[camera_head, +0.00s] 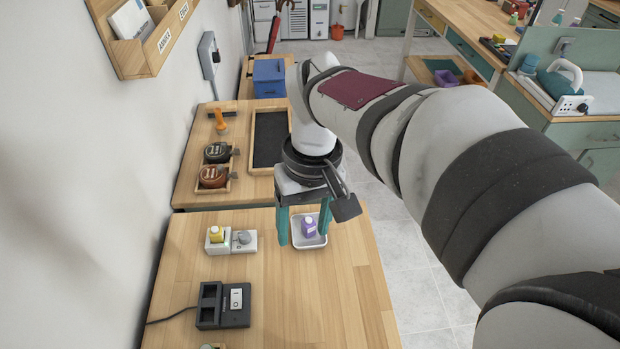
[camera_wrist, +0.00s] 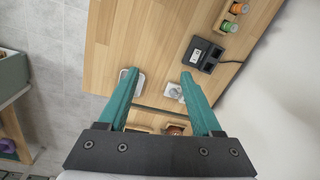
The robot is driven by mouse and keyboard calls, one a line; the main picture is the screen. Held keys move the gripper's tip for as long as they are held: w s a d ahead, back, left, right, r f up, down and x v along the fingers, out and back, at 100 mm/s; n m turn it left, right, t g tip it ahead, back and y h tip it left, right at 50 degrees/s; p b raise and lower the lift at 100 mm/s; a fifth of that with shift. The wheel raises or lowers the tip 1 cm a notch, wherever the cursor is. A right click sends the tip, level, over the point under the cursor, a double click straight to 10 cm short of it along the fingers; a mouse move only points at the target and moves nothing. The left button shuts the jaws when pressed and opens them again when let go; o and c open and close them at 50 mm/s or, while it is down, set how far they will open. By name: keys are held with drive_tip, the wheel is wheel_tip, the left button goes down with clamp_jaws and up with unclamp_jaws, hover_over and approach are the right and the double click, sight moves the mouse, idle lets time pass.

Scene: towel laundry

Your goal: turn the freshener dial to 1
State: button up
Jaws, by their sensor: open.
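The freshener is a white unit (camera_head: 218,248) on the near wooden table, left of my gripper. A yellow bottle (camera_head: 216,234) sits in its left part, and a round grey dial (camera_head: 243,237) is on its right part. The dial's markings are too small to read. My gripper (camera_head: 303,238) is open and points down, to the right of the dial and apart from it. In the wrist view, my gripper (camera_wrist: 145,75) has its fingers spread wide, with nothing between them. The dial (camera_wrist: 177,92) shows beside the right finger, which hides part of the freshener.
A white tray (camera_head: 309,244) with a purple bottle (camera_head: 309,228) stands beneath my gripper. A black device with a white switch (camera_head: 236,299) sits nearer on the table.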

drive_tip(key=shift+m, duration=0.9)
drive_tip(key=shift+s+d, duration=0.3)
drive_tip(key=shift+s, duration=0.35)
drive_tip(key=shift+s+d, duration=0.25)
drive_tip(key=shift+s, duration=0.35)
drive_tip(key=shift+s+d, duration=0.3)
drive_tip(key=shift+s, duration=0.35)
drive_tip(key=s+d+f+m, duration=0.1)
drive_tip(key=s+f+m, duration=0.1)
drive_tip(key=s, duration=0.4)
drive_tip(key=s+d+f+m, duration=0.1)
drive_tip(key=s+f+m, duration=0.1)
drive_tip(key=s+m, duration=0.2)
drive_tip(key=s, duration=0.2)
drive_tip(key=shift+s+d+m+y, duration=0.4)
